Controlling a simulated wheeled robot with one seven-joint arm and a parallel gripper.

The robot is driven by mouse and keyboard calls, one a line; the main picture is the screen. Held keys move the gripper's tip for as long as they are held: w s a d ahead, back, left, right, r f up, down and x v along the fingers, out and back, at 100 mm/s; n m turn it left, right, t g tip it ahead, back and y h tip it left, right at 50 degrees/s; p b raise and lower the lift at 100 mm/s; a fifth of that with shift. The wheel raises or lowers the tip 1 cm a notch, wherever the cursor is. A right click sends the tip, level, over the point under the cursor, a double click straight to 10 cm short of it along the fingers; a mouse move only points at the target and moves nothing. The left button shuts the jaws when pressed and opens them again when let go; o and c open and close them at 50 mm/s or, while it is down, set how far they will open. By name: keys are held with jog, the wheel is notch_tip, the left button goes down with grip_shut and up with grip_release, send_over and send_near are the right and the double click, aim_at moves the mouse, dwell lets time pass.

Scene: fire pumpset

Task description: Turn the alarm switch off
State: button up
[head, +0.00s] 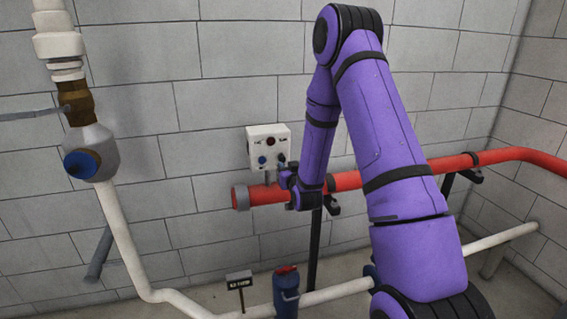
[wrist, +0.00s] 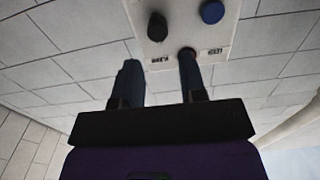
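A white control box (head: 268,146) is fixed to the block wall in the head view. It carries a dark red light (head: 270,141), a blue knob (head: 262,161) and a black knob (head: 281,158). The wrist view shows the box upside down, with the black knob (wrist: 157,27) and the blue knob (wrist: 212,12). The labels are too small to read, so I cannot tell which knob is the alarm switch. My gripper (wrist: 159,58) is open and empty, its fingers spread. The black knob lies ahead of the gap, beyond the fingertips.
A red pipe (head: 345,181) runs along the wall just below the box, close to my wrist. A white pipe (head: 125,240) with a blue-capped valve (head: 82,163) stands at left. A small sign (head: 239,280) and a blue hydrant-like fitting (head: 287,290) are low in front.

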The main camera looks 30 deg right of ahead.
jog(key=shift+v, duration=1.85)
jog(key=s+a+r+n+g+y, duration=0.1)
jog(key=s+a+r+g+y, duration=0.25)
jog(key=r, duration=0.55)
jog(key=s+a+r+n+g, duration=0.1)
jog(key=s+a+r+g, duration=0.1)
jog(key=s+a+r, duration=0.55)
jog(key=s+a+r+g, duration=0.1)
jog(key=s+r+g, duration=0.1)
jog(key=s, duration=0.6)
jog(key=s+a+r+n+g+y, duration=0.1)
jog(key=s+a+r+g, duration=0.1)
jog(key=s, duration=0.6)
jog(key=s+a+r+g, duration=0.1)
jog(key=s+r, duration=0.3)
jog(key=s, duration=0.4)
jog(key=shift+a+g, duration=0.25)
jog(key=shift+g, duration=0.6)
jog(key=shift+y, duration=0.25)
